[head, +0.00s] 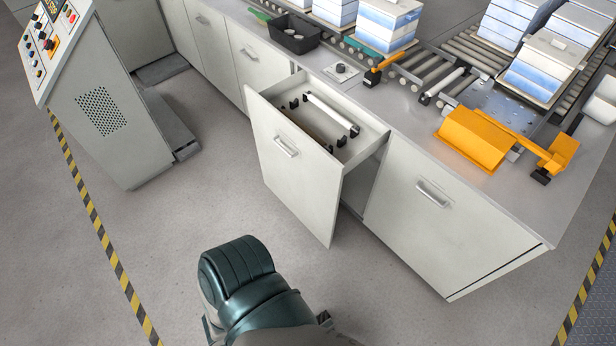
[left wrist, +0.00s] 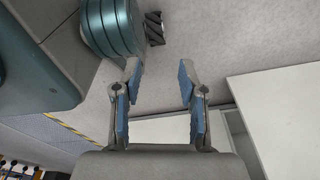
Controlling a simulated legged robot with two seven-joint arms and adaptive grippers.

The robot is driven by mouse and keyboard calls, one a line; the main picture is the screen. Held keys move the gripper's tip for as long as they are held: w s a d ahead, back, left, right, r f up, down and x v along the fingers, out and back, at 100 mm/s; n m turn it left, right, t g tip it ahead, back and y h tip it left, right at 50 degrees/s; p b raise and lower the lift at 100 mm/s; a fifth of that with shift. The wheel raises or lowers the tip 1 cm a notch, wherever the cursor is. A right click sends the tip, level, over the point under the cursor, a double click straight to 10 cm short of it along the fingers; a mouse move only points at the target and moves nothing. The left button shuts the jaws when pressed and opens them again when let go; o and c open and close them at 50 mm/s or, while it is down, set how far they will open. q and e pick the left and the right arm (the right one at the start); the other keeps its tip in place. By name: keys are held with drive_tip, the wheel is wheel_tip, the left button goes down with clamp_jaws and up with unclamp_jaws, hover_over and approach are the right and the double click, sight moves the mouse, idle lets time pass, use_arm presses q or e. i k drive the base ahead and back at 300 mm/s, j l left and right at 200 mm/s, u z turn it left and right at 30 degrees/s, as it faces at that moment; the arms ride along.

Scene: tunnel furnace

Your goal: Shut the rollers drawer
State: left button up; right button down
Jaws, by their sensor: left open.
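The rollers drawer (head: 292,166) stands pulled out from the white cabinet row, with a tall front panel and a bar handle (head: 286,147). Inside it, a pale roller (head: 328,110) rests among black holders. My left gripper (left wrist: 160,82) is open in the left wrist view, with blue pads apart and nothing between them. White panels (left wrist: 285,112) lie beyond it on the right of that view; I cannot tell which is the drawer front. In the head view a dark teal arm link of mine is at the bottom, and no gripper fingers can be made out. My right gripper is not seen.
A closed cabinet (head: 440,205) with its own handle is right of the drawer. The worktop above carries a black bin (head: 293,34), an orange device (head: 478,138) and stacked blocks on a roller conveyor. A control console (head: 105,105) stands left. The floor before the drawer is clear.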

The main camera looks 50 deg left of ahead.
sight(307, 178)
drive_tip(key=u, duration=1.7)
